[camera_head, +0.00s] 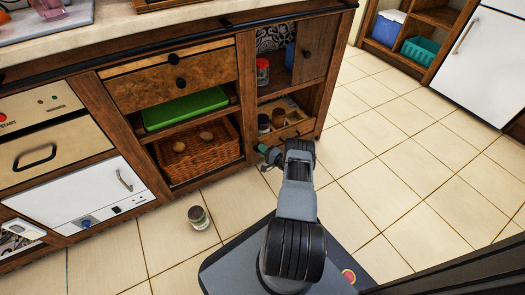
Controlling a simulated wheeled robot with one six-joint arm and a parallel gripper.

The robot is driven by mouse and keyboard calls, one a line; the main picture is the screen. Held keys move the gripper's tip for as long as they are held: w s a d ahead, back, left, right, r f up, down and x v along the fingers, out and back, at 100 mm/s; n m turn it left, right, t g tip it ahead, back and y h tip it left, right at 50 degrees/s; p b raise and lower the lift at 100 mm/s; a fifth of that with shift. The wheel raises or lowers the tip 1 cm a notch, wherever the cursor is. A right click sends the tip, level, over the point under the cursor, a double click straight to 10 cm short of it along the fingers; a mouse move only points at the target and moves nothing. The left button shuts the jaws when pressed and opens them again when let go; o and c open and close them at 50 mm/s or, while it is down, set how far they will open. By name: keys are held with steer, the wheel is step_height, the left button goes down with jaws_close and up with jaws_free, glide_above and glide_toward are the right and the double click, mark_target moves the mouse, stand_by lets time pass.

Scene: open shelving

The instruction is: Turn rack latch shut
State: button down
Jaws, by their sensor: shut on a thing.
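A small wooden rack (284,111) sits in the lower right compartment of the wooden cabinet, with jars in and beside it. A low wooden front (294,131) with a dark fitting runs along the compartment's bottom. I cannot clearly tell the rack latch apart at this size. My gripper (267,155) is low at the cabinet front, just left of and below this compartment. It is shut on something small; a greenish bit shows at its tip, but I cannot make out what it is. My own arm hides part of the cabinet's lower right corner.
A jar (198,217) stands on the tiled floor in front of the cabinet. A wicker basket (190,168) and a green tray (185,108) fill the middle shelves. A white appliance door (85,195) is at lower left. The floor at right is free.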

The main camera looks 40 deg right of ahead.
steer(key=c, duration=1.2)
jaws_free()
steer(key=shift+a, duration=0.1)
steer(key=p+v, duration=0.3)
steer(key=v, duration=1)
steer(key=shift+s+p, duration=0.35)
steer(key=shift+f, duration=0.1)
